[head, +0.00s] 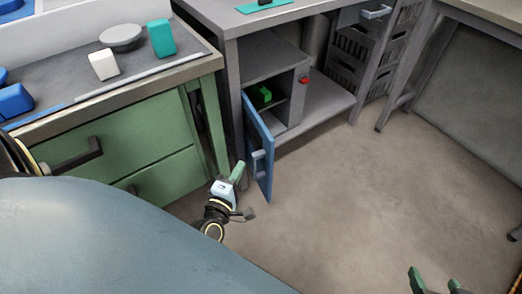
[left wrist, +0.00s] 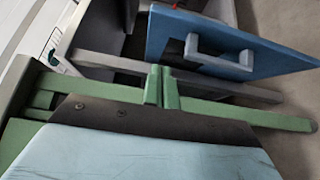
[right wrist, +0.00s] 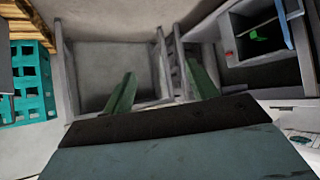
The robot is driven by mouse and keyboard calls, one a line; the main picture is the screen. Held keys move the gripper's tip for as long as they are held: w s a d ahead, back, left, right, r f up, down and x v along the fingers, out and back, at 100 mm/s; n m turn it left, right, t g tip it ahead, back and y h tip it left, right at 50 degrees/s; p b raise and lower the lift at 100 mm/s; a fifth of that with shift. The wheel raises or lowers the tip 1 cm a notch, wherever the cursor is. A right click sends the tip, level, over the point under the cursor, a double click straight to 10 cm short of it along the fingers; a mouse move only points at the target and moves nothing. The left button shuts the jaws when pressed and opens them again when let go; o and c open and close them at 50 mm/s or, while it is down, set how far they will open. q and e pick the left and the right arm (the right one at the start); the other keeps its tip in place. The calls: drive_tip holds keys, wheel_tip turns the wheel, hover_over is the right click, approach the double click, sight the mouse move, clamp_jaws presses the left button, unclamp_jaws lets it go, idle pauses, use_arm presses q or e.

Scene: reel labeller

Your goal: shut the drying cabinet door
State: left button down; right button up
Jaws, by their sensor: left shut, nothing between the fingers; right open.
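The drying cabinet (head: 270,66) is a grey box under the grey bench, with a red button (head: 304,80) on its front. Its blue door (head: 258,150) stands open, swung out towards me, with a grey handle on its outer face. A green item (head: 262,93) sits inside. My left gripper (head: 238,171) is shut and empty, just left of the door. In the left wrist view the door (left wrist: 215,48) and its handle (left wrist: 220,63) lie beyond the closed fingertips (left wrist: 161,85). My right gripper (head: 432,279) is open and empty over the floor, far from the cabinet.
A green drawer unit (head: 125,158) with black handles stands left of the cabinet. Dark crates (head: 362,55) stand on a rack to the right. A teal crate (right wrist: 33,80) shows in the right wrist view. The floor (head: 345,190) in front of the cabinet is clear.

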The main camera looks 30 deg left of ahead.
use_arm(q)
drive_tip(key=b, duration=0.1)
approach(265, 140)
drive_tip(key=w+a, duration=0.2)
drive_tip(key=a, duration=0.1)
drive_tip(key=w, duration=0.1)
drive_tip(key=w+d+b, duration=0.1)
drive_tip(key=shift+w+d, duration=0.15)
drive_tip(key=shift+w, duration=0.2)
drive_tip(key=shift+w+d, duration=0.3)
drive_tip(key=shift+w, duration=0.2)
use_arm(e)
drive_tip(key=w+a+r+t+y, duration=0.2)
drive_tip(key=w+a+r+t, duration=0.1)
drive_tip(key=r+t, duration=0.4)
drive_tip(key=shift+w+r, duration=0.75)
drive_tip(key=shift+r, duration=0.4)
drive_tip(key=shift+a, duration=0.1)
